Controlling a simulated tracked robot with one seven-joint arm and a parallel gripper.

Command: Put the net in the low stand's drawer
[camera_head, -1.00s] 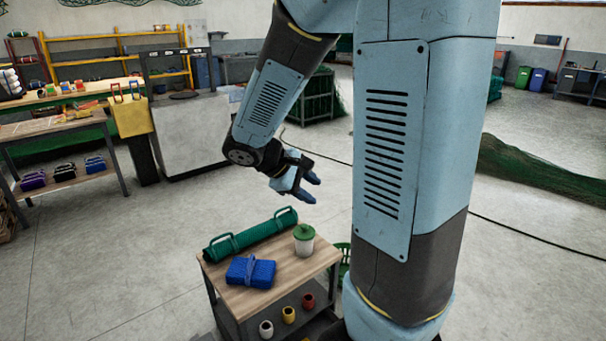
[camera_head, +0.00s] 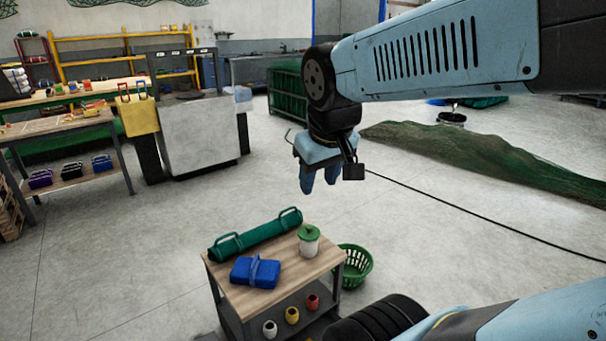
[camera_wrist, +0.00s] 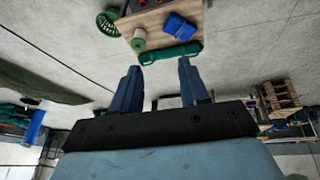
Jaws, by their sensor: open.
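A low stand (camera_head: 238,304) with a wooden top stands at the lower middle of the head view. A blue folded bundle with a band around it, which looks like the net (camera_head: 256,272), lies on its top; it also shows in the wrist view (camera_wrist: 180,27). I cannot make out a drawer; below the top I see a shelf with small pots. My gripper (camera_head: 319,183) is open, with its fingers pointing down, above and beyond the stand in the head view. In the wrist view, nothing shows between the fingers (camera_wrist: 160,65), and the stand lies past their tips.
A green roll with two handles (camera_head: 255,234) and a white pot with a green lid (camera_head: 308,243) share the stand's top. A green basket (camera_head: 355,265) is on the floor beside it. A green net heap (camera_head: 475,153) lies at the right. Floor left of the stand is clear.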

